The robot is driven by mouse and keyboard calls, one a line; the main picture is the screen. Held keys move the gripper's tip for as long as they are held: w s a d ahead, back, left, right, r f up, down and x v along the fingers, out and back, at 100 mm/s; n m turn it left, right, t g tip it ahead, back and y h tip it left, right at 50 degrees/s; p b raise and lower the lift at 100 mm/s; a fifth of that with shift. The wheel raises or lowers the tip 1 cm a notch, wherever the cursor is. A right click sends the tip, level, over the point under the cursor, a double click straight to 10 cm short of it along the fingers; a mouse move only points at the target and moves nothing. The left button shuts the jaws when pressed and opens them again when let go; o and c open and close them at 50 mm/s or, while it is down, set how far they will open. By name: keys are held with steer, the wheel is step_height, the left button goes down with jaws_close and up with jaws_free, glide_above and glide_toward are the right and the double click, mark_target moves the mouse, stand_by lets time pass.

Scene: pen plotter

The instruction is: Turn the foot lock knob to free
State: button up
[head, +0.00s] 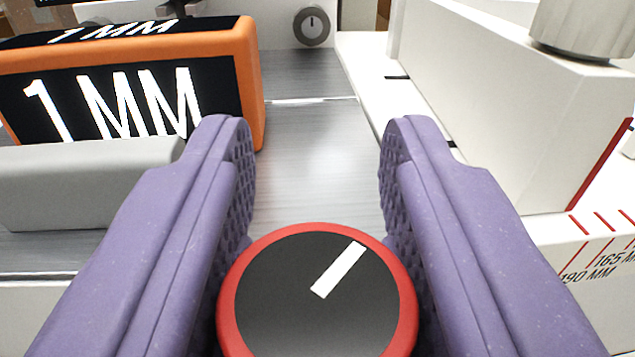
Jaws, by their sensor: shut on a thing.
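The foot lock knob (290,318) is round, with a dark grey top, a red rim and a white pointer line. It sits at the bottom middle of the head view. The pointer line is tilted toward the upper right. My gripper (316,150) has two purple textured fingers, one on each side of the knob. The fingers are shut on the knob's red rim at left and right. Their tips reach beyond the knob over the grey metal surface. Any markings around the knob are hidden or out of view.
An orange-framed black block marked "1 MM" (125,90) stands at left, behind a grey bar (85,180). A white housing (500,90) with a metal cylinder (590,25) is at right, above a millimetre scale (600,265). A small grey dial (311,27) is at the back.

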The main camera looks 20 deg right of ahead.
steer(key=n+y, duration=0.1)
steer(key=y, duration=0.1)
steer(key=n+y+p, duration=0.1)
steer(key=n+y, duration=0.1)
steer(key=y, duration=0.1)
steer(key=shift+a+r+n+t+y, duration=0.15)
steer(key=shift+n+t+y, duration=0.15)
steer(key=shift+t, duration=0.1)
steer(key=n+y+p, duration=0.1)
steer(key=y, duration=0.1)
steer(key=n+g+y, duration=0.1)
steer(key=n+y, duration=0.1)
steer(key=y, duration=0.1)
steer(key=a+n+y+p, duration=0.1)
steer(key=y, duration=0.1)
steer(key=shift+n+g+p, duration=0.3)
steer(key=shift+n, duration=0.1)
steer(key=shift+y, duration=0.4)
steer(key=o, duration=0.9)
steer(key=shift+o, duration=0.2)
steer(key=p+v, duration=0.2)
steer(key=v, duration=0.5)
steer(key=shift+s, duration=0.4)
